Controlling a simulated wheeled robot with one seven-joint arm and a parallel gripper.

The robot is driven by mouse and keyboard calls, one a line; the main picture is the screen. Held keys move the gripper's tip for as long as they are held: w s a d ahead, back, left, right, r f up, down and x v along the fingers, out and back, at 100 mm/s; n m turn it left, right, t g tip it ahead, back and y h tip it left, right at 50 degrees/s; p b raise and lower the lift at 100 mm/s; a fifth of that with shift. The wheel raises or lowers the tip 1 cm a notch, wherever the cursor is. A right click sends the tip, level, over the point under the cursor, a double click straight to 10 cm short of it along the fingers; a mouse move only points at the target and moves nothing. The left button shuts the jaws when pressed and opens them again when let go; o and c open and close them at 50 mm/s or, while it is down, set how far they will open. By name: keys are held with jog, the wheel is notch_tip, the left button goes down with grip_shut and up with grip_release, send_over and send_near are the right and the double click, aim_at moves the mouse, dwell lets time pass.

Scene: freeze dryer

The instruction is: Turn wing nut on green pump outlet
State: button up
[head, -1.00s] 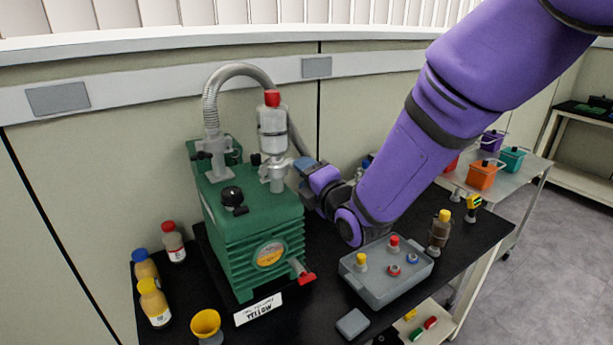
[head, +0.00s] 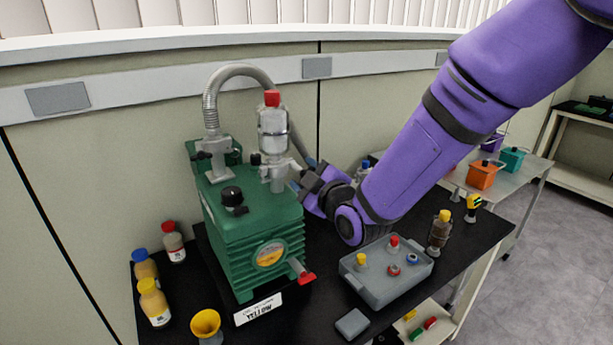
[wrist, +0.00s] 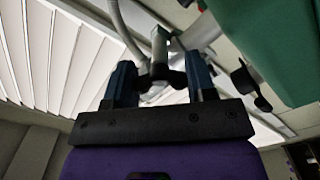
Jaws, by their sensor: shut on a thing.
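The green pump (head: 245,235) stands on the black bench. Its outlet fitting (head: 273,175) rises from the top and carries a clear canister (head: 273,135) with a red cap. My gripper (head: 300,175) reaches the outlet's right side, and the fingertips are hard to make out in the head view. In the wrist view my gripper's (wrist: 161,78) two blue-grey fingers stand either side of the black wing nut (wrist: 163,75), shut on it. The pale metal outlet (wrist: 159,42) shows just beyond it. I cannot clearly see the wing nut in the head view.
A second fitting with a grey hose (head: 212,100) stands at the pump's left. A black knob (head: 232,197) is on the pump top. A grey tray (head: 385,285) with small capped parts lies right of the pump. Several bottles (head: 150,300) stand at left.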

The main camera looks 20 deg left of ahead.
jog(key=m, duration=0.5)
jog(key=shift+f+m, duration=0.1)
jog(key=shift+m, duration=0.3)
jog(key=m, duration=0.9)
jog(key=shift+m, duration=0.4)
jog(key=m, duration=1)
jog(key=shift+m, duration=0.4)
jog(key=m, duration=0.5)
jog(key=shift+m, duration=0.3)
jog(key=m, duration=1)
jog(key=shift+m, duration=0.3)
